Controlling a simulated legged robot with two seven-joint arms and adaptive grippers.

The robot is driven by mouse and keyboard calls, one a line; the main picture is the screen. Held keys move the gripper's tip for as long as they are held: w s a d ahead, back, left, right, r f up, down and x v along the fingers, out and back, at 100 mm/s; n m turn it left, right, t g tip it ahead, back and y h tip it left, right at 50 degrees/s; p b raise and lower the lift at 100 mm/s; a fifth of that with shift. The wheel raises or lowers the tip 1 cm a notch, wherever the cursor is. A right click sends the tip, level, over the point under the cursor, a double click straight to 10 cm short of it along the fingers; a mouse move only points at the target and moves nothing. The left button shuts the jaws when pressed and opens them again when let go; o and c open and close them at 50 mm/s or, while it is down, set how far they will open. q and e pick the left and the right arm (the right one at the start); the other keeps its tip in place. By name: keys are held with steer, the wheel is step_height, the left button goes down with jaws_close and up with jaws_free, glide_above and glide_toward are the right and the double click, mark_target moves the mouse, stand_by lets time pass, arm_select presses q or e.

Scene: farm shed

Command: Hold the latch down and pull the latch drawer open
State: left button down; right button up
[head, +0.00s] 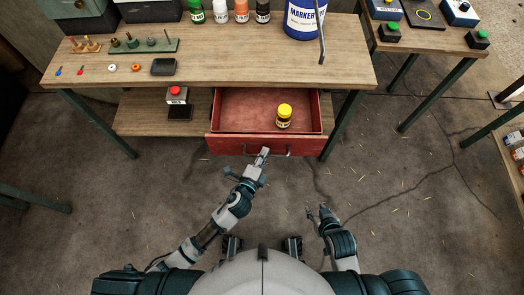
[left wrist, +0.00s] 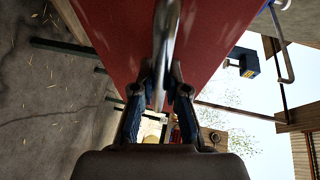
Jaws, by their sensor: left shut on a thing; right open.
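The red drawer (head: 225,144) under the workbench stands pulled out, its inside showing from above. A jar with a yellow lid (head: 284,116) stands upright inside it at the right. My left gripper (head: 263,155) is at the drawer's front, shut on the metal bar handle. In the left wrist view the handle (left wrist: 166,45) runs between the fingertips, against the red front. A small box with a red button (head: 176,93) sits on the lower shelf left of the drawer; I cannot tell whether it is the latch. My right gripper (head: 318,212) is open and empty, low over the floor, apart from the drawer.
A second table (head: 430,40) with small devices stands at right. The floor between the drawer and my body is clear.

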arm_select(q)
steer(key=shift+s+d+f, duration=0.15)
steer(key=shift+s+d, duration=0.1)
steer(key=shift+d, duration=0.15)
steer(key=c, duration=1.5)
jaws_free()
steer(key=shift+c, duration=0.2)
steer(key=o, duration=0.4)
steer(key=shift+c, duration=0.2)
steer(key=shift+w+d, duration=0.15)
steer(key=shift+d, duration=0.1)
steer(key=v, duration=1.1)
steer(key=shift+s, duration=0.4)
arm_select(e)
steer(key=shift+d+f, duration=0.1)
steer(key=shift+d, duration=0.15)
arm_select(q)
steer(key=shift+a, duration=0.3)
arm_select(e)
steer(key=shift+a, duration=0.2)
